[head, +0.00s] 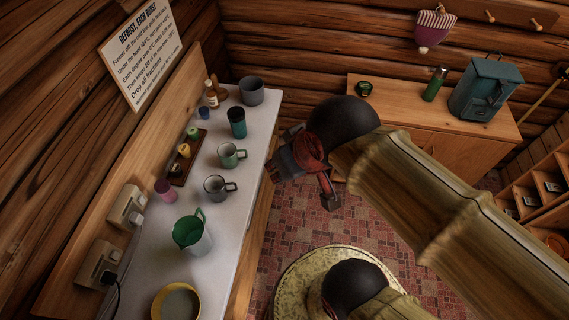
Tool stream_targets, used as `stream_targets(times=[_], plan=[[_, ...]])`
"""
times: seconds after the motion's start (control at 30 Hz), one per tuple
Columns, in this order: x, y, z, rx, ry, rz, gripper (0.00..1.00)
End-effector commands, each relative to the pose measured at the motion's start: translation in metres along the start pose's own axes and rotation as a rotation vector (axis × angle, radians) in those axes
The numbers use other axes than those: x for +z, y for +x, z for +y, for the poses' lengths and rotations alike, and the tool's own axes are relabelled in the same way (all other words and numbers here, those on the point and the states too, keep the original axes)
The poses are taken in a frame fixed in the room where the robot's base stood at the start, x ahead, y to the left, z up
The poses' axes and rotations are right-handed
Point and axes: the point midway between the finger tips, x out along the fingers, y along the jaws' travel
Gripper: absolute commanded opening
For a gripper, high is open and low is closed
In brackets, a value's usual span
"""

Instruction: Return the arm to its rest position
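My arm comes in from the lower right in a tan sleeve with black joints. My gripper (301,188) is at its end, beside the right edge of the white counter (221,245) and above the tiled floor. Its fingers look spread apart, with nothing visible between them. It appears clear of the cups on the counter, though the exact gap cannot be told from this view.
The counter holds a green-white pitcher (192,232), a grey mug (217,188), a pale green mug (231,155), a dark tumbler (236,122) and a yellow bowl (175,302). A wooden cabinet (415,123) at the back bears a teal box (487,88) and a green flask (435,84).

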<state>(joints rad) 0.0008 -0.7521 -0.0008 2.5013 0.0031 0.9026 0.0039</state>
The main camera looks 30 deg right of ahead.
Motion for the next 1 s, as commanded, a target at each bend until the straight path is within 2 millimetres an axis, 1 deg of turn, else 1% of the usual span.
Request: stream_targets(times=[0.27,0.37,0.47,0.57,1.0], plan=[[0.000,0.002,0.000,0.001,-0.004,0.000,0.26],[0.004,0.009,0.000,0.002,-0.005,0.001,0.26],[0.011,0.022,0.001,0.002,-0.005,0.001,0.26],[0.021,0.042,0.001,0.002,-0.006,0.000,0.26],[0.076,0.145,0.001,0.002,-0.007,0.001,0.26]])
